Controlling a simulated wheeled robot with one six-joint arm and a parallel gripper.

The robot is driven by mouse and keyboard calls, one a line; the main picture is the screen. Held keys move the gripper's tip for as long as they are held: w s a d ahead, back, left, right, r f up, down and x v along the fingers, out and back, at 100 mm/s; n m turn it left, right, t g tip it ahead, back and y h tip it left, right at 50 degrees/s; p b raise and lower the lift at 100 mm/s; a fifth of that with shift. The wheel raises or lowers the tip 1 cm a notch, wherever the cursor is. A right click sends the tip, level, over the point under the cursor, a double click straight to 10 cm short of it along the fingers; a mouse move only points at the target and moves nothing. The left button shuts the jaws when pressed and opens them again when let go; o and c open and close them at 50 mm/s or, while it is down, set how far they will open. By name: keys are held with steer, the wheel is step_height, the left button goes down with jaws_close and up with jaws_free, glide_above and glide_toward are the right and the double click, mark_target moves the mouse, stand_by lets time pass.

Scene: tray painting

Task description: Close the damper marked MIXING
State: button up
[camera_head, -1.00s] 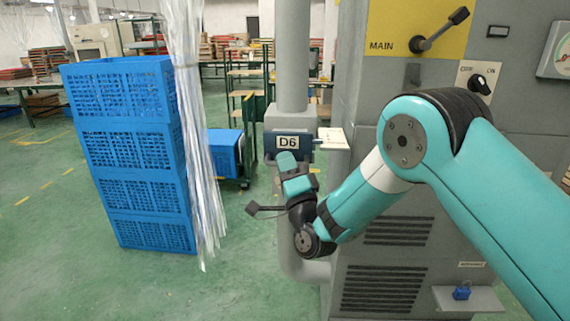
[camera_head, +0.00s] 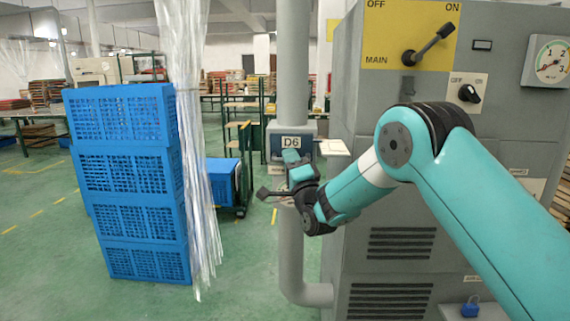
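A grey damper box (camera_head: 275,129) with a D6 plate (camera_head: 291,142) sits on a vertical grey duct (camera_head: 293,70). I can read no MIXING mark in view. A pale card or plate (camera_head: 333,147) sticks out at the box's right side, its text too small to read. My gripper (camera_head: 291,157) is in front of the box, just below the D6 plate, and hides part of the box. I cannot tell whether it touches it. A dark square piece on a thin rod (camera_head: 263,193) shows left of my wrist; I cannot tell whether it is a lever or part of my arm.
A grey machine cabinet (camera_head: 390,200) stands right, with a yellow MAIN switch panel (camera_head: 385,35), an OFF/ON knob (camera_head: 468,94), a gauge (camera_head: 548,62) and a blue padlock (camera_head: 470,309). Stacked blue crates (camera_head: 130,185) and clear strips (camera_head: 205,220) stand left. Green floor lies open between.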

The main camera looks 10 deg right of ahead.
steer(key=shift+w, duration=0.15)
steer(key=shift+f, duration=0.1)
steer(key=b+v, duration=1.7)
steer(key=b, duration=0.7)
steer(key=shift+s, duration=0.2)
